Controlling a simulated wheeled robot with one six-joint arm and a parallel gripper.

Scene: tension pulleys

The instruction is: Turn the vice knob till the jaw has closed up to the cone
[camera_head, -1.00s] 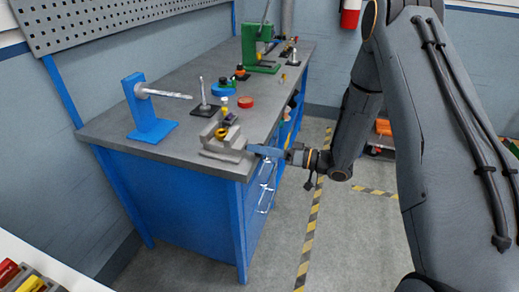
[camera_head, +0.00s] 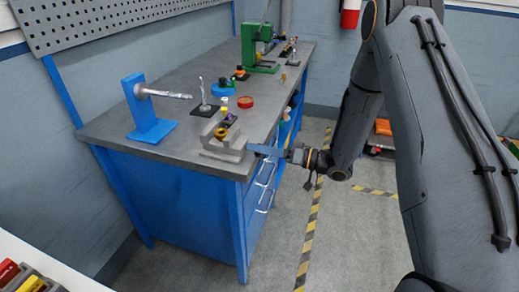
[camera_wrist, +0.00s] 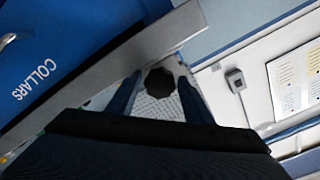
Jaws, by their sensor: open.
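The grey vice (camera_head: 224,148) sits at the near right corner of the workbench. A gold, ring-like piece, seemingly the cone (camera_head: 221,133), is between its jaws; the gap to the jaw is too small to judge. My gripper (camera_head: 254,148) is at the vice's right end, reaching in from the right. In the wrist view, the black knob (camera_wrist: 159,83) shows between the two fingers of my gripper (camera_wrist: 160,88). The fingers are open, one on each side of the knob, and contact cannot be made out. The knob is hidden in the head view.
On the bench (camera_head: 185,146) stand a blue bracket with a rod (camera_head: 145,107), a small post on a dark base (camera_head: 204,105), a red ring (camera_head: 245,102) and a green press (camera_head: 262,50). Blue drawers (camera_head: 264,180) lie below the gripper.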

